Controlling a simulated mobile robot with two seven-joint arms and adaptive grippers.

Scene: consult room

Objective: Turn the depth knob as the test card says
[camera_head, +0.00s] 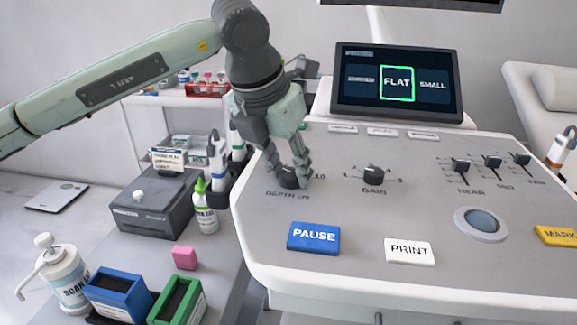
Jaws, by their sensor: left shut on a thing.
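The depth knob (288,180) is a dark dial at the left of the grey console panel, above the label "DEPTH cm". My left gripper (297,178) comes down from above and is shut on the knob; its fingers hide part of the knob and its scale, so I cannot tell the setting. A small card with printed lines (167,160) stands on the dark grey box to the left; it may be the test card, and its text is too small to read. The screen (397,84) shows "FLAT" framed in green, with "SMALL" on its right. My right gripper is not in view.
The gain knob (374,174) is right of the depth knob. Blue PAUSE (314,237) and white PRINT (409,250) keys lie in front. Sliders (492,162) and a trackball (481,223) are at the right. Bottles and probes crowd the left side.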

